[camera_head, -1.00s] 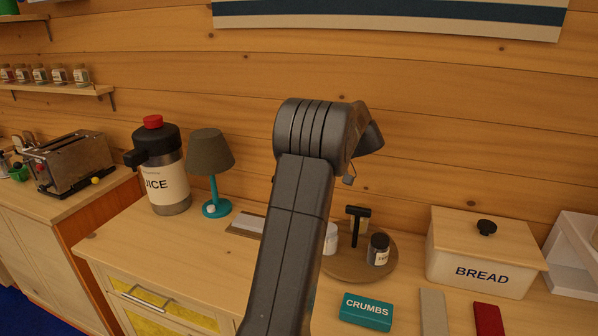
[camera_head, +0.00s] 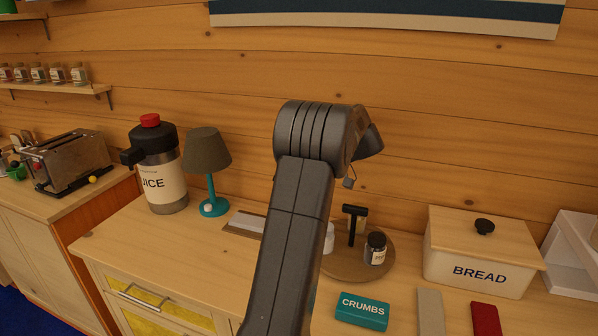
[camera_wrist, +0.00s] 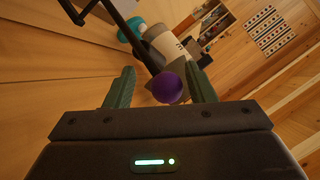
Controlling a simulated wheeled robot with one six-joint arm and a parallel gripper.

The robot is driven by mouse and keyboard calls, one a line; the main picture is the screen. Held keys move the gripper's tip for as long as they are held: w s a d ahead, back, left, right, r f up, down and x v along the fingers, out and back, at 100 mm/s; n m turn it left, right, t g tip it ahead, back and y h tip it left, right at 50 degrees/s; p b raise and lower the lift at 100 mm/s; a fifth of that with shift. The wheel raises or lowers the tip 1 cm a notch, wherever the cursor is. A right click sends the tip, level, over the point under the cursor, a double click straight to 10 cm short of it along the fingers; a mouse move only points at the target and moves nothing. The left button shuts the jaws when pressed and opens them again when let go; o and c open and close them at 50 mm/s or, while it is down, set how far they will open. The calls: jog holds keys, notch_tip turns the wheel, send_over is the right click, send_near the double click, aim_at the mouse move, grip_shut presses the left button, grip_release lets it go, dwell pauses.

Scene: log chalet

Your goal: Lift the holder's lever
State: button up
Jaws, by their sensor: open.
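In the wrist view a purple ball (camera_wrist: 167,87) shows at the end of a dark rod (camera_wrist: 128,30), which looks like the holder's lever with its knob. The rod runs in from the upper left. The holder's body cannot be made out, and my arm hides part of the counter in the head view. My gripper (camera_wrist: 160,68) is open, with one green finger on each side of the purple knob in the picture. Whether the knob lies between the fingers in depth or beyond them, I cannot tell. No finger visibly touches it.
On the counter stand a juice jug (camera_head: 160,180), a lamp (camera_head: 208,160), a round board (camera_head: 350,268) with a jar (camera_head: 375,248) and a black T-shaped piece (camera_head: 354,222), a CRUMBS box (camera_head: 362,311) and a bread box (camera_head: 475,265). A toaster (camera_head: 70,160) is at left.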

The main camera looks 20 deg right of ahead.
jog(key=v, duration=1.4)
jog(key=shift+b, duration=0.35)
